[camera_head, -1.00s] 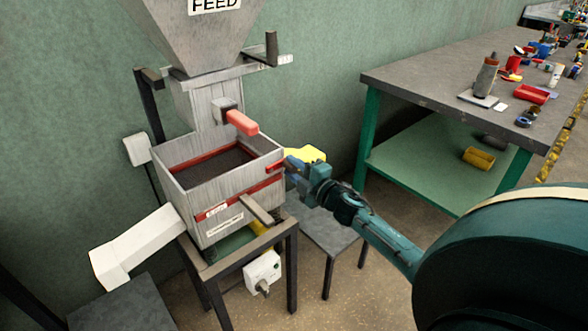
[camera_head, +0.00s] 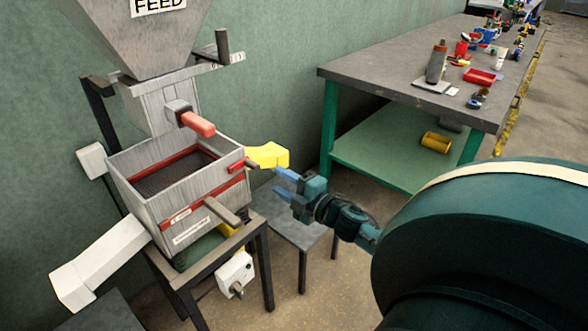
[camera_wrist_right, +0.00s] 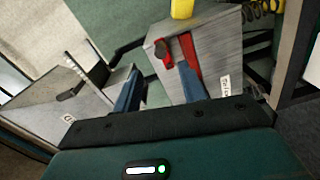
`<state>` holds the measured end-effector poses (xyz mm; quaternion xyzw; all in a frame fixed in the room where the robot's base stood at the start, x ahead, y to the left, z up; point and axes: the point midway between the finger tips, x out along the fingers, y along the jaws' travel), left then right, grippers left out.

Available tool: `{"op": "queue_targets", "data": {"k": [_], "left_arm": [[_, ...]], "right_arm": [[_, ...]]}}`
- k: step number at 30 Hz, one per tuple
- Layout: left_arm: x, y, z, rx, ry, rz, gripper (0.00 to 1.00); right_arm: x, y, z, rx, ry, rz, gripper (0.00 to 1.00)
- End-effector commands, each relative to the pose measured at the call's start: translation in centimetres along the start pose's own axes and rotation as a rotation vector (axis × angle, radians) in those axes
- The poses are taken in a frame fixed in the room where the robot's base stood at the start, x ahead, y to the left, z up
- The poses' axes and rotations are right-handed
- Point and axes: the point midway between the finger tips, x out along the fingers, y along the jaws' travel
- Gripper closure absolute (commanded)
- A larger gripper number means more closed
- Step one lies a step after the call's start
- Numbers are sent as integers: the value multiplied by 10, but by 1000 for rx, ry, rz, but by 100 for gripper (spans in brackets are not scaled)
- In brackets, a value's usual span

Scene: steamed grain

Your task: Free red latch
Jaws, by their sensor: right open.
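A small red latch (camera_head: 237,166) sits on the right side of the grey open-topped box under the feed hopper, near its upper corner. In the right wrist view the red latch (camera_wrist_right: 162,53) has a dark knob and lies beside a red strip on the box wall. My right gripper (camera_head: 281,181) is to the right of the box, open and empty, its blue fingers apart from the latch. In the wrist view the open fingers (camera_wrist_right: 161,88) point toward the box face with the latch. My left gripper is not in view.
A red handle (camera_head: 197,123) sticks out of the chute above the box (camera_head: 205,207). A yellow part (camera_head: 268,155) projects just behind my fingers. A low grey table (camera_head: 290,222) stands below the gripper. A green-legged workbench (camera_head: 385,78) with several items stands at right.

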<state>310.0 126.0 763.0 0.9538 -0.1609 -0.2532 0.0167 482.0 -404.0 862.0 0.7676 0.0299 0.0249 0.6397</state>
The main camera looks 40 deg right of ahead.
Motion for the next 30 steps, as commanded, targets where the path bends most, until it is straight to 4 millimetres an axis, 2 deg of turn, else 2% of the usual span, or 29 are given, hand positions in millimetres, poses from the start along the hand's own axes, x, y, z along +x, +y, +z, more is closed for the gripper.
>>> {"op": "queue_targets", "data": {"k": [3,9,30], "left_arm": [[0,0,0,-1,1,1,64],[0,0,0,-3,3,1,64],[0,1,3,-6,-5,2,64]], "right_arm": [[-19,-1,0,1,0,-2,59],[-34,0,0,-1,0,1,59],[-36,0,0,-1,1,1,59]]}}
